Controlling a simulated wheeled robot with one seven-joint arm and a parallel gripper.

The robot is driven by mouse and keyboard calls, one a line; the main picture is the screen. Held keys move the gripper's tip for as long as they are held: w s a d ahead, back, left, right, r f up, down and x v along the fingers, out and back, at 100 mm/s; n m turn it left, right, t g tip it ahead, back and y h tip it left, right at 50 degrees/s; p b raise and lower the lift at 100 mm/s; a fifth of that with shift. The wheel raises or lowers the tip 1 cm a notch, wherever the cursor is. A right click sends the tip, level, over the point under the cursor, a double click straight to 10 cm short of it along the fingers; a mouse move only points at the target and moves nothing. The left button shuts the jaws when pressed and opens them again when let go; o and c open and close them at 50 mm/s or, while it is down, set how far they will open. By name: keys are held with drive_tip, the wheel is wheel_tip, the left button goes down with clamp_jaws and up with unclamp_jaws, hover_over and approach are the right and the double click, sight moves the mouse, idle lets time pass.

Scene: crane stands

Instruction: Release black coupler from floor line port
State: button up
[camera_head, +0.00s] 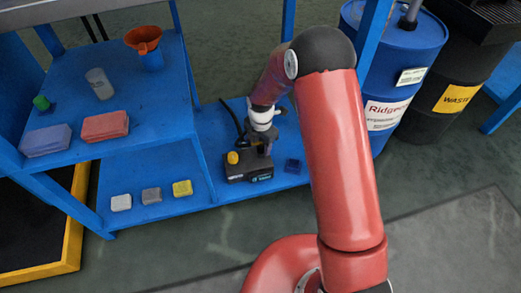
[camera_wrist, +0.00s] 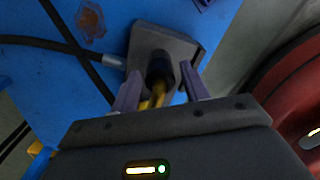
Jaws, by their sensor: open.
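The black coupler (camera_wrist: 159,68) appears in the wrist view as a dark cylinder against a grey block (camera_wrist: 178,38), which seems to be the floor line port. A yellow part (camera_wrist: 157,96) shows just below the cylinder. My gripper (camera_wrist: 160,72) is open, with one finger on each side of the cylinder; I cannot tell whether they touch it. In the head view my gripper (camera_head: 259,140) points down over a dark box (camera_head: 248,172) on the low blue shelf. A yellow knob (camera_head: 232,157) stands at its left. The coupler is hidden there by my gripper.
A black hose (camera_wrist: 55,45) with a silver fitting runs to the grey block from the left. Grey and yellow blocks (camera_head: 182,188) lie left. An upper blue shelf (camera_head: 150,95) stands at left, blue drum (camera_head: 405,60) at right.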

drive_tip(key=shift+c, duration=0.3)
drive_tip(key=shift+r, duration=0.1)
drive_tip(key=c, duration=0.8)
drive_tip(key=shift+r, duration=0.1)
drive_tip(key=shift+r+p, duration=1.8)
drive_tip(key=shift+r, duration=0.55)
